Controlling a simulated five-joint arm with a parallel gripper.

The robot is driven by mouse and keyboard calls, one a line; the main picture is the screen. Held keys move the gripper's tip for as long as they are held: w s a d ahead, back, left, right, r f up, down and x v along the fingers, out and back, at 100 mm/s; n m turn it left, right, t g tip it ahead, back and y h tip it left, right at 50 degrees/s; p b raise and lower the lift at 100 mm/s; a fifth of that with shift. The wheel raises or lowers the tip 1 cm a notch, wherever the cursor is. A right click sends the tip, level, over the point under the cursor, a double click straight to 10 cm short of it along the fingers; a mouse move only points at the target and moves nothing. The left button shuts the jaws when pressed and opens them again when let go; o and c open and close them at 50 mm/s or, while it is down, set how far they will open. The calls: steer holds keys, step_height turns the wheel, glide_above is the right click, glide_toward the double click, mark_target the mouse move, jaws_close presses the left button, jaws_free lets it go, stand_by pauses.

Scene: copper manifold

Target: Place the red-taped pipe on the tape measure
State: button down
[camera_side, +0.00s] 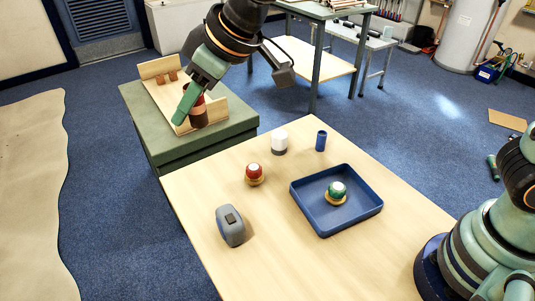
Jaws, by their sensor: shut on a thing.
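My gripper (188,104) reaches down over the wooden tray on the green bench at the upper left. It is shut on a reddish-brown pipe (199,117) with a dark band, which stands about upright at the tray's near end. The finger covers part of the pipe, and I cannot tell whether its band is red tape or whether it touches the tray floor. The grey tape measure (230,229), with a dark patch on top, lies on the light wooden table at the lower left, well apart from my gripper.
The wooden tray (158,66) holds small copper pieces (167,77). On the table (290,255) are a red-and-white piece on a yellowish base (254,173), a white-and-grey cup (280,141), a blue cylinder (321,141) and a blue tray (307,210) holding a green-and-white piece (337,190).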

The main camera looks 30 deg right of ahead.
glide_above(223, 214)
step_height(223, 214, down, 19)
steer(key=shift+f, duration=0.1)
stand_by(0.5)
steer(key=shift+f, duration=0.15)
steer(key=c, duration=0.6)
jaws_free()
